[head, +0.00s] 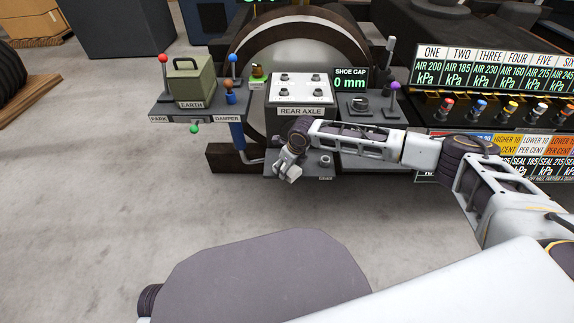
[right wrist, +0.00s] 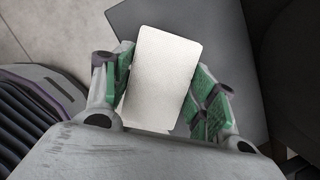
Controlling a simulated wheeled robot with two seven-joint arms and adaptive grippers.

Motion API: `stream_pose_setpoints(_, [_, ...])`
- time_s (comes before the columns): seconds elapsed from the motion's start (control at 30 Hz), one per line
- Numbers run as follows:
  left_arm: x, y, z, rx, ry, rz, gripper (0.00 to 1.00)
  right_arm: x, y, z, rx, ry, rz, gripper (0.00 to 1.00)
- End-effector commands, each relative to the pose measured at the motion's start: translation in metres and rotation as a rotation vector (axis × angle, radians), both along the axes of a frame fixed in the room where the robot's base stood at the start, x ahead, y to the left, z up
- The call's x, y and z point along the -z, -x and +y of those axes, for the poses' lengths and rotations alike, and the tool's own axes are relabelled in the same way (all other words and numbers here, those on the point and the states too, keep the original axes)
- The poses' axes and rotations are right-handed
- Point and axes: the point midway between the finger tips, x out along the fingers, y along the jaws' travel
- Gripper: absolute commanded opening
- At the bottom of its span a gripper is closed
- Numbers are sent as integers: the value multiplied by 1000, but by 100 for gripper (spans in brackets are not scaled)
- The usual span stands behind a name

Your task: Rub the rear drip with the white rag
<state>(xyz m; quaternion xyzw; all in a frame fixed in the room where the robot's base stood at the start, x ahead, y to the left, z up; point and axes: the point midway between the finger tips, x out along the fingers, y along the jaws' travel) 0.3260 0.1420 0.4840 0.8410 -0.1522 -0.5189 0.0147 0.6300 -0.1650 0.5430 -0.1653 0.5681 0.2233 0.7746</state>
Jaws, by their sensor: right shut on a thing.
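My right gripper (head: 288,168) is at the lower grey shelf (head: 325,160) below the REAR AXLE box (head: 300,95). In the right wrist view its green-padded fingers (right wrist: 160,88) are shut on a flat white rectangular piece, the white rag (right wrist: 163,70), which lies between them. A grey flat surface (right wrist: 225,50) is beneath the rag; I cannot tell whether they touch. The rear drip cannot be made out in either view. My left gripper is not in view.
The PARK and DAMPER shelf (head: 160,111) with levers and a green EARTH box (head: 191,80) stands left of the box. A shelf with a purple lever (head: 396,100) is on the right, beside the kPa panel (head: 490,70). Open floor (head: 90,200) lies left.

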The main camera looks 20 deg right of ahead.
Motion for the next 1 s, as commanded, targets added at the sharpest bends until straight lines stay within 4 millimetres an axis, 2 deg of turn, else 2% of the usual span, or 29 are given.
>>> stream_pose_setpoints(0.57, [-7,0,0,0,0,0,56,-1,-4,17,-2,-1,2,19])
stream_pose_setpoints(1.0, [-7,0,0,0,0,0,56,-2,-6,17,0,0,0,19])
